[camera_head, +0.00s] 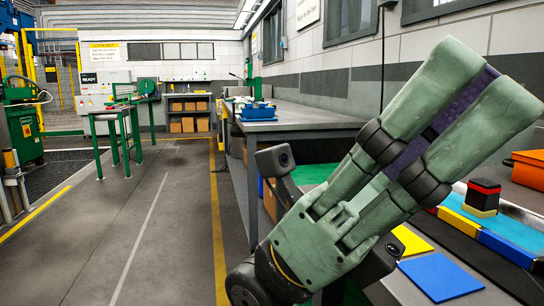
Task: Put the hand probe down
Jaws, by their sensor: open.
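My gripper (482,84) is large in the right foreground, with green fingers pointing up and right. It is open, and a dark purple dotted surface, probably a finger pad, shows between the fingers. I see nothing held in it. A small block (483,196) with a black top, a red band and a yellow base stands on the bench at the right, below the fingertips and apart from them in the picture. I cannot tell whether it is the hand probe. No other thing is clearly the hand probe, and my gripper hides part of the bench.
A blue mat (440,277) and a yellow mat (410,241) lie near the bench front. A blue-lined tray with coloured edging (505,246) lies at right, an orange bin (528,168) beyond. A long grey bench (300,117) runs back. The floor aisle (130,220) at left is clear.

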